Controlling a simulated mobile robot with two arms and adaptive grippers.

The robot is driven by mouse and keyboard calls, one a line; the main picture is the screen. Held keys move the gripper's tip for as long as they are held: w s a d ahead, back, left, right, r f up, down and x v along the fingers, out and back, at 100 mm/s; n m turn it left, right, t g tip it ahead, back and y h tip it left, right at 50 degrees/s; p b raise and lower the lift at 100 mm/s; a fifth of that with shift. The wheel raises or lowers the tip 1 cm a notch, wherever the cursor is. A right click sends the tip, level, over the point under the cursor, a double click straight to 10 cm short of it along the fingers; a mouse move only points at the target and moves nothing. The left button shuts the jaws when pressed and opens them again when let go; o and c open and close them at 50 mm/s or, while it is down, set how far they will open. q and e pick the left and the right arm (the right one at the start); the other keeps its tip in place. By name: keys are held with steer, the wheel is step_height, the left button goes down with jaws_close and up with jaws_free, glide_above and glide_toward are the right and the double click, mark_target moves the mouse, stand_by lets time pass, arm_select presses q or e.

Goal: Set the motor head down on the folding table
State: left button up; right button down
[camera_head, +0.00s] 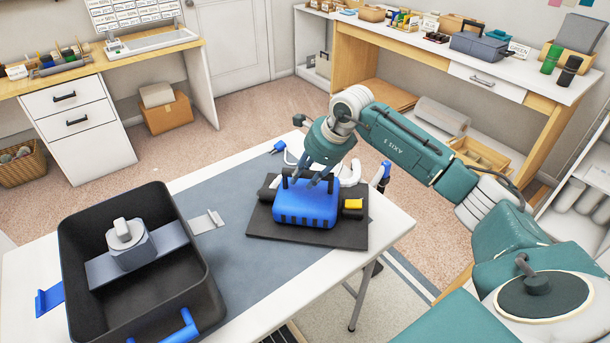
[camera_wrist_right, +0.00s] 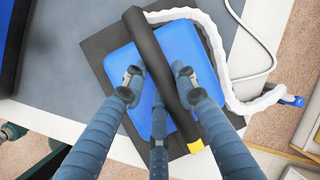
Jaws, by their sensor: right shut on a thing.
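The blue motor head (camera_head: 305,206), with a black bar across its top and a yellow part at one end, is over a dark flat pad (camera_head: 262,236) on the white folding table (camera_head: 388,232). Whether its underside touches the pad is hard to tell. My right gripper (camera_head: 304,180) comes down from above and is shut on the motor head. In the right wrist view, the fingers (camera_wrist_right: 158,88) straddle the black bar of the motor head (camera_wrist_right: 152,45). My left gripper is out of view.
A black bin (camera_head: 185,212) with a grey device (camera_head: 130,245) stands on the table's left side. A white hose (camera_head: 350,174) curves behind the motor head. A workbench (camera_head: 430,52) stands behind.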

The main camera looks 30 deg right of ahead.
steer(key=shift+w, duration=0.1)
stand_by(0.5)
steer(key=shift+r, duration=0.1)
steer(key=c, duration=1.4)
jaws_free()
steer(key=shift+o, duration=0.9)
steer(key=shift+s+f, duration=0.25)
steer(key=shift+f, duration=0.05)
steer(key=o, duration=1.1)
steer(key=shift+w, duration=0.1)
steer(key=shift+o, duration=0.2)
steer(key=shift+r, duration=0.1)
